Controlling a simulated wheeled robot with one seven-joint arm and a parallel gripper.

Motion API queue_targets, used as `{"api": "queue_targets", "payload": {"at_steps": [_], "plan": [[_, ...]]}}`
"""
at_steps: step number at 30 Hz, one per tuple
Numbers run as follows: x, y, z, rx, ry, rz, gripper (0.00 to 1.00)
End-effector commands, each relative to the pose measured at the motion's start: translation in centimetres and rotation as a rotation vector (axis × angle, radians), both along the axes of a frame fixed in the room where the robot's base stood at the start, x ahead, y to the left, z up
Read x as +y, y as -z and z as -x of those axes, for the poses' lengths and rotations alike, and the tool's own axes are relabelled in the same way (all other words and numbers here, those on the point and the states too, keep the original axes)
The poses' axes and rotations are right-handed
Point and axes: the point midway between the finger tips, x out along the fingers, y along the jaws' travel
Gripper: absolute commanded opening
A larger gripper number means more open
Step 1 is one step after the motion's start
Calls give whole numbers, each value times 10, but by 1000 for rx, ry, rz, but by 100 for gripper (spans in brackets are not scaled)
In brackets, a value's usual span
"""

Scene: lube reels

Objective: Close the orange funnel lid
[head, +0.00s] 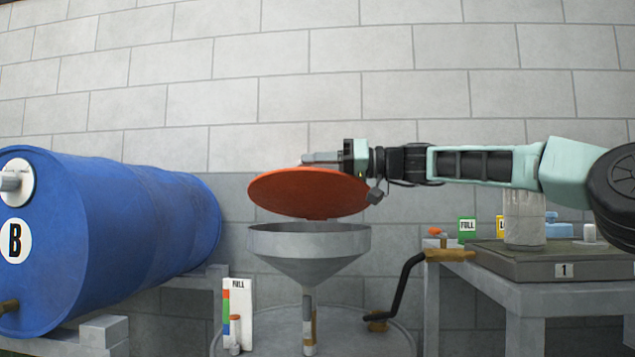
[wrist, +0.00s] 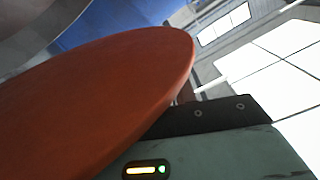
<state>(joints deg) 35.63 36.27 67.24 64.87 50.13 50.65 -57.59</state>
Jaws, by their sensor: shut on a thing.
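The orange funnel lid (head: 310,193) is a round disc tilted above the grey funnel (head: 308,247) in the head view, with a gap between its underside and the funnel's rim. The funnel's mouth faces up. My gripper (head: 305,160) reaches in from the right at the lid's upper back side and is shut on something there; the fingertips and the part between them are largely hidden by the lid. In the wrist view the lid (wrist: 95,105) fills the left and middle, close to the gripper body, and hides the fingers.
A blue drum (head: 110,230) marked B lies on a stand at the left. A grey table (head: 560,300) with a tray, a jar and small labelled cards stands at the right. A crank handle (head: 400,290) and a white FULL card (head: 240,312) stand near the funnel's stem.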

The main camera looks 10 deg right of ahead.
Motion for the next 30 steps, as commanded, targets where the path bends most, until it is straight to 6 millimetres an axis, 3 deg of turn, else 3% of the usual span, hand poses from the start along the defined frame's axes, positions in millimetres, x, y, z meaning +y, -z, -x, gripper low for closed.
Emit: {"api": "queue_targets", "payload": {"at_steps": [1, 15, 30], "plan": [[-1, 19, 2, -27, 4, 7, 0], [6, 74, 23, -252, 3, 80, 0], [8, 100, 29, -375, 3, 120, 0]]}}
